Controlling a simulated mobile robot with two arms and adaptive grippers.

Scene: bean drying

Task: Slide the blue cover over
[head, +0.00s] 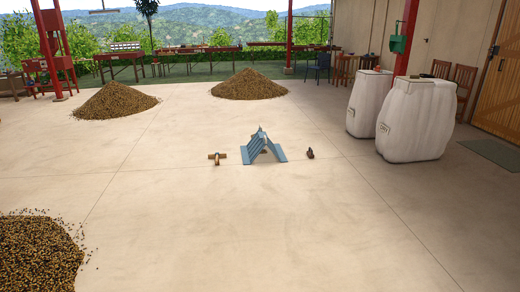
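A blue ridged cover (256,150) stands on the concrete floor near the middle of the head view. It looks like a peaked, tent-like shape with sloping sides that spread at the floor. Something small and pale shows by its front side, too small to tell. Neither of my grippers is in the head view, and nothing touches the cover.
A small wooden piece (217,158) lies left of the cover, and a small dark brown object (310,153) sits right of it. Bean piles lie at near left (38,255), back left (117,100) and back centre (249,85). White sacks (416,120) stand right. The floor between is clear.

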